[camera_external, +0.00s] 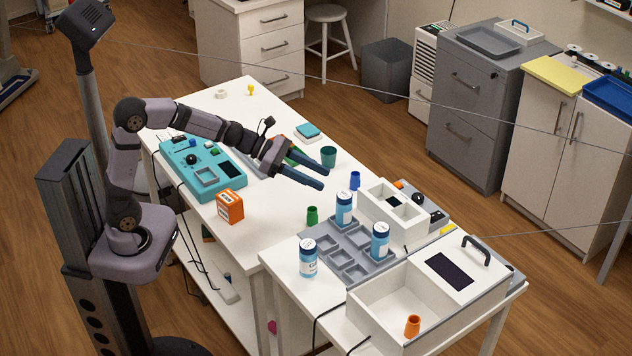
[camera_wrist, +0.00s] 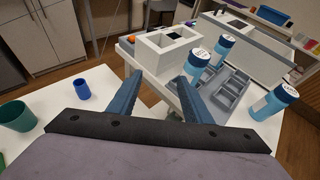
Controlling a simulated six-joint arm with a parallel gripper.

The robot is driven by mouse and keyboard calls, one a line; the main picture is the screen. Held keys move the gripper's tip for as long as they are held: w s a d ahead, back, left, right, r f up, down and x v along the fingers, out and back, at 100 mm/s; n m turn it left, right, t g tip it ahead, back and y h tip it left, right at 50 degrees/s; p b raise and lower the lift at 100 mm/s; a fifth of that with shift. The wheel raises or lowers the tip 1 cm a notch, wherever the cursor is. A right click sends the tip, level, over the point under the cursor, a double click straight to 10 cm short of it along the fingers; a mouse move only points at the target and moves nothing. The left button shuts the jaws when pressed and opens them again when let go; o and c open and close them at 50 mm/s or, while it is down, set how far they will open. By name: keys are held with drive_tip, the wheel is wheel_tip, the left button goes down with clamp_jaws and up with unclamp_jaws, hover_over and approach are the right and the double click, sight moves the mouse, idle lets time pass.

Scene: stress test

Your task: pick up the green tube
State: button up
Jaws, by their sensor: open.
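The green tube (camera_external: 312,215), a small green cylinder, stands upright on the white table near its front edge in the external view. I cannot make it out in the wrist view; my gripper may cover it. My gripper (camera_external: 324,178) is open and empty, above the table, higher than the green tube and apart from it. Its two blue fingers (camera_wrist: 160,78) spread wide in the wrist view, with nothing between them. A larger dark green cup (camera_external: 328,157) stands beyond the fingers and shows at left in the wrist view (camera_wrist: 17,116).
A blue cup (camera_external: 355,181) stands right of the fingers. Blue-labelled bottles (camera_external: 308,258) stand on and beside a grey compartment tray (camera_external: 352,268). A white box (camera_external: 377,218) is behind it. An orange box (camera_external: 230,206) stands to the left. Table between orange box and green tube is clear.

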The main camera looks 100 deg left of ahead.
sight(316, 213)
drive_tip(key=shift+d+f+b, duration=0.1)
drive_tip(key=shift+f+b, duration=0.25)
drive_tip(key=shift+f, duration=4.6)
wheel_tip(316, 213, down, 3)
drive_tip(key=shift+w+f, duration=0.1)
drive_tip(key=shift+w, duration=0.05)
drive_tip(key=shift+x, duration=1)
drive_tip(key=shift+w, duration=0.4)
drive_tip(key=c, duration=1.1)
